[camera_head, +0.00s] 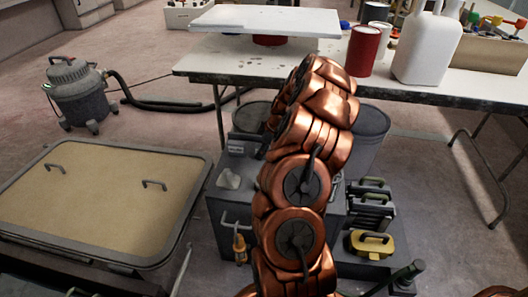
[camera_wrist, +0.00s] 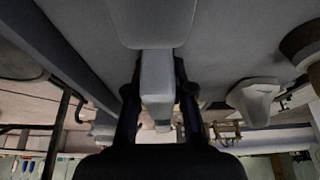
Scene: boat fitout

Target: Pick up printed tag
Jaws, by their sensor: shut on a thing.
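My gripper (camera_wrist: 160,110) shows in the wrist view as two dark fingers, one on each side of a plain pale grey piece (camera_wrist: 157,78). The fingers are shut on this piece. It looks like the printed tag, but no print shows on it. A wider, rounded grey part (camera_wrist: 152,22) adjoins it at the top of the view, against a grey surface (camera_wrist: 225,45). I cannot tell whether the piece touches that surface. In the head view my copper-coloured arm hides the gripper and the held piece.
A grey cart (camera_head: 222,207) stands behind my arm, with a small white object (camera_head: 228,180) on top. A table (camera_head: 205,62) with a white jug (camera_head: 427,48) and red can (camera_head: 363,50) stands behind. A framed panel (camera_head: 90,205) is left.

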